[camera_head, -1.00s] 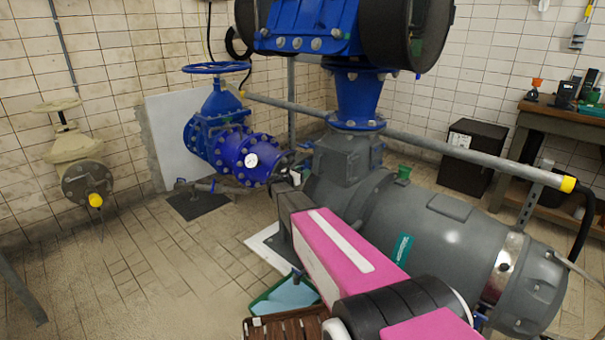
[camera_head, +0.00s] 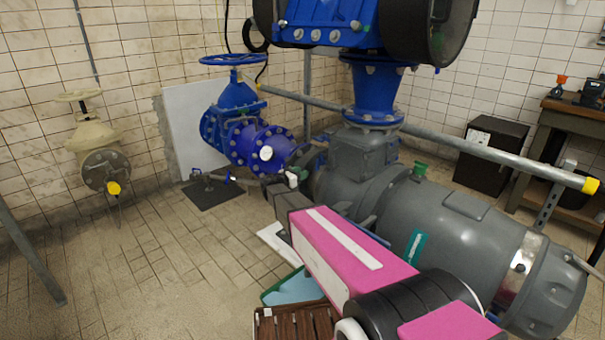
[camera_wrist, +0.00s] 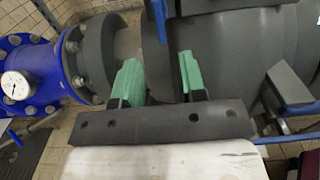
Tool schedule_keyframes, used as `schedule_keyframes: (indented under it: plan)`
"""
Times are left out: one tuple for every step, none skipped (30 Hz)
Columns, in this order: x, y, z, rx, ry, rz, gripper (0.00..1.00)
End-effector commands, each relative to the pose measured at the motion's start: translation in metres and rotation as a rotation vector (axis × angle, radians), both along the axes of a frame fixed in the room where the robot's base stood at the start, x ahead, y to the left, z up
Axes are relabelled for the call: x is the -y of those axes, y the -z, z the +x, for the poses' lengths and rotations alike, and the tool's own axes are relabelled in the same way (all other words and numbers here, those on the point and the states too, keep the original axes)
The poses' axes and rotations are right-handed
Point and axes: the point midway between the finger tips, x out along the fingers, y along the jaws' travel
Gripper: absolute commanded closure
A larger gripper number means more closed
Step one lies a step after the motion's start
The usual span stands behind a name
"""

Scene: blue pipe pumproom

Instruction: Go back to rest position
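My gripper (camera_wrist: 158,78) shows in the wrist view with its two green-tipped fingers apart and nothing between them. The grey pump body (camera_wrist: 235,50) lies behind the fingers there. In the head view my pink arm reaches forward from the lower right, and the gripper (camera_head: 290,178) is small and partly hidden at its far end. It appears in front of the blue valve (camera_head: 240,130) and to the left of the grey pump (camera_head: 450,225). I cannot tell from this view whether it touches either one.
A cream valve (camera_head: 98,150) with a yellow cap stands by the left wall. A brown slatted crate (camera_head: 290,323) and a green-rimmed tray (camera_head: 290,290) lie below my arm. A black box (camera_head: 488,155) and a workbench stand at right. The tiled floor at left is mostly clear.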

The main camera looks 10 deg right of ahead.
Motion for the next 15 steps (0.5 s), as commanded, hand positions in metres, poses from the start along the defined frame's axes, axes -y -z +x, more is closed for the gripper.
schedule_keyframes:
  plan:
    - [0.0,0.0,0.0,0.0,0.0,0.0,0.62]
    - [0.0,0.0,0.0,0.0,0.0,0.0,0.62]
    - [0.0,0.0,0.0,0.0,0.0,0.0,0.62]
    - [0.0,0.0,0.0,0.0,0.0,0.001,0.62]
    - [0.001,0.0,-0.001,0.001,0.001,0.004,0.62]
    - [0.002,0.001,-0.003,0.004,0.005,0.015,0.62]
    - [0.004,0.002,-0.006,0.009,0.01,0.028,0.62]
    - [0.007,0.003,-0.01,0.014,0.018,0.047,0.62]
    - [0.012,0.005,-0.016,0.027,0.031,0.084,0.62]
    - [0.016,0.008,-0.023,0.037,0.044,0.117,0.62]
    - [0.021,0.01,-0.03,0.052,0.06,0.156,0.62]
    - [0.027,0.015,-0.042,0.074,0.086,0.219,0.62]
    - [0.032,0.019,-0.051,0.094,0.109,0.27,0.62]
    - [0.038,0.023,-0.061,0.115,0.134,0.326,0.62]
    - [0.045,0.029,-0.075,0.145,0.173,0.402,0.62]
